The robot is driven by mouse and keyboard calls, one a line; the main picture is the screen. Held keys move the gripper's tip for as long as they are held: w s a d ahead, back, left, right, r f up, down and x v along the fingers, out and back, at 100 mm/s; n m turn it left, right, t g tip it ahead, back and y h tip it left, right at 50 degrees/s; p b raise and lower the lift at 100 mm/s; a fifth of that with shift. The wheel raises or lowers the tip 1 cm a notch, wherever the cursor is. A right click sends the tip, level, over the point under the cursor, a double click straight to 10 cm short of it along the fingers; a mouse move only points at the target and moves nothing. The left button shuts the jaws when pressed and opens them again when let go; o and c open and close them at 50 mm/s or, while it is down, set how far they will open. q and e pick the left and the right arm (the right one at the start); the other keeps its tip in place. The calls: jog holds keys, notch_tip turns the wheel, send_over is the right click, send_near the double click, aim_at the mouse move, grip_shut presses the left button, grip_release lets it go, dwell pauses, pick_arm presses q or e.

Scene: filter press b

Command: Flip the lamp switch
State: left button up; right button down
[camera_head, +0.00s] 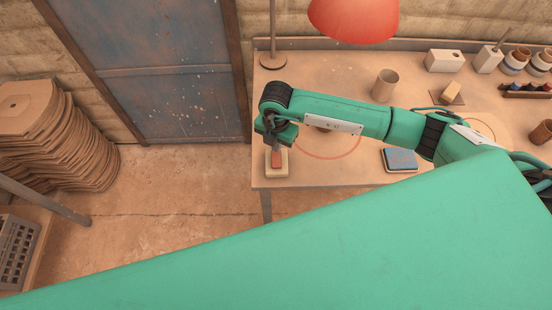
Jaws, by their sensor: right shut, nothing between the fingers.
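The lamp has a red shade (355,18) at the top of the head view. A thin stand with a round base (273,60) stands at the back left of the table; I cannot see whether it joins the shade. The lamp switch (277,170) looks like a cream block with a red rocker, at the table's front left corner. My right gripper (275,143) is shut and empty, pointing down just above the red rocker. I cannot tell whether its tips touch it. My left gripper is not in view.
The wooden table (230,182) is partly hidden by my right arm. On it are a brown cup (385,85), a blue pad (400,160), pale blocks (443,61) and several jars. Stacked brown sheets (55,140) stand at left. The floor (150,215) before the blue door (160,60) is clear.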

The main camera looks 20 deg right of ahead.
jog(key=shift+f+b, duration=0.8)
jog(key=shift+f, duration=0.3)
dwell(0.4)
jog(key=shift+r, duration=0.1)
jog(key=shift+r+p, duration=2.4)
jog(key=shift+r, duration=1.1)
